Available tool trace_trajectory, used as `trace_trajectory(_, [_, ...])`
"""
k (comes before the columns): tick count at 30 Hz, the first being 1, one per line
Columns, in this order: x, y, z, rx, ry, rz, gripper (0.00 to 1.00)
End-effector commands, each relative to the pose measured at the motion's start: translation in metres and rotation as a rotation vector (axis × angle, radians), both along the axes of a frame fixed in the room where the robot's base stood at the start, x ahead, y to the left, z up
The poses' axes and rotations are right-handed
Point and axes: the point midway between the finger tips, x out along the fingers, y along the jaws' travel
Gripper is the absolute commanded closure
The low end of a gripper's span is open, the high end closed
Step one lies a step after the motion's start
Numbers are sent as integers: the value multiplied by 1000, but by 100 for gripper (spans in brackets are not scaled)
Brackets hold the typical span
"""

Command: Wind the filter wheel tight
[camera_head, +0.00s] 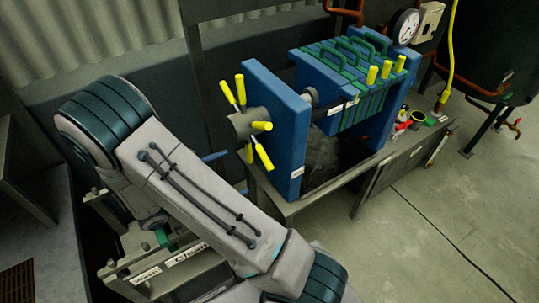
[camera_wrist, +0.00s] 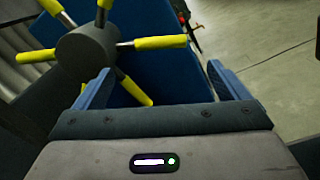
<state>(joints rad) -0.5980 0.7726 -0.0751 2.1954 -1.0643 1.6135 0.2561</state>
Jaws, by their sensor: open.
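The filter wheel (camera_head: 241,125) is a grey hub with several spokes tipped by yellow handles. It sits on the left face of the blue filter press frame (camera_head: 275,110). In the wrist view the wheel's hub (camera_wrist: 86,54) is at the upper left, with yellow handles spread around it. My gripper (camera_wrist: 158,82) is open, with its two blue fingers apart. One yellow handle (camera_wrist: 160,42) reaches across just beyond the fingers, and another points down between them near the left finger. No handle is clasped. In the head view my gripper's fingers are mostly hidden behind my arm.
Blue and green filter plates (camera_head: 350,75) with yellow handles stand behind the wheel's frame. A metal bench (camera_head: 290,207) carries the press. A pressure gauge (camera_head: 405,26) and dark tank (camera_head: 500,50) stand at the back right. The concrete floor (camera_head: 440,215) at right is clear.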

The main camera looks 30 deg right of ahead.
Motion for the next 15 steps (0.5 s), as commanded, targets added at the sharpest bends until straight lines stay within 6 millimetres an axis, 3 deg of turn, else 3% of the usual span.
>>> trace_trajectory(15, [2,-102,2,1,2,-8,5])
